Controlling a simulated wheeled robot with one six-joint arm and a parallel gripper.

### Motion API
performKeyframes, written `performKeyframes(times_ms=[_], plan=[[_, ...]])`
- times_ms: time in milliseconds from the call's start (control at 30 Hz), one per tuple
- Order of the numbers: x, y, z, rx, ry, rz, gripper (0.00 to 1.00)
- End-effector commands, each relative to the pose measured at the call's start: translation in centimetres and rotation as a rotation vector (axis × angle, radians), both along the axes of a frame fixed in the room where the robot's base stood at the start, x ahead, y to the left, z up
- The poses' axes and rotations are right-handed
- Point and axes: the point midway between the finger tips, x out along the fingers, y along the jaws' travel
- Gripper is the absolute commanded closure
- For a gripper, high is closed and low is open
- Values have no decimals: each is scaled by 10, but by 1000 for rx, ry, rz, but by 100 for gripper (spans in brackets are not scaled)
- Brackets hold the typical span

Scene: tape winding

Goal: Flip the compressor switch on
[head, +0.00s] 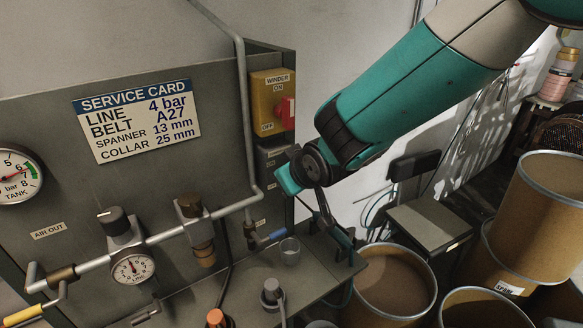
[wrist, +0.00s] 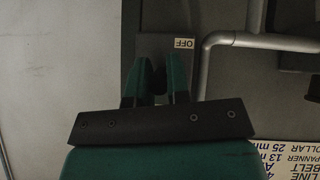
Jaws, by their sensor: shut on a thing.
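The compressor switch is a dark grey box (head: 266,158) on the side of the grey panel, below the yellow winder box. My gripper (head: 285,177) reaches it from the right and covers much of its front. In the wrist view, the box face (wrist: 160,45) carries an upside-down OFF label (wrist: 184,43). The two green fingers (wrist: 161,72) are close together on a dark part of the switch between them. The switch's handle is mostly hidden by the fingers, so its position cannot be made out.
The yellow winder switch (head: 268,85) with a red handle sits just above. A grey pipe (head: 243,110) runs down left of the switch. Brown drums (head: 390,285) and a stool (head: 430,220) stand at right.

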Motion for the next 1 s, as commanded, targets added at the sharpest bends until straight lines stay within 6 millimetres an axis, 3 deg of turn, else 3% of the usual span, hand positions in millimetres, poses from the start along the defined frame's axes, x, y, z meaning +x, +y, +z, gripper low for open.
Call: performKeyframes(times_ms=[667,700,767,1000], plan=[[3,1,5,-30,43,-2,100],[3,1,5,-30,43,-2,74],[2,1,4,-31,44,-1,60],[2,1,4,-32,47,-1,58]])
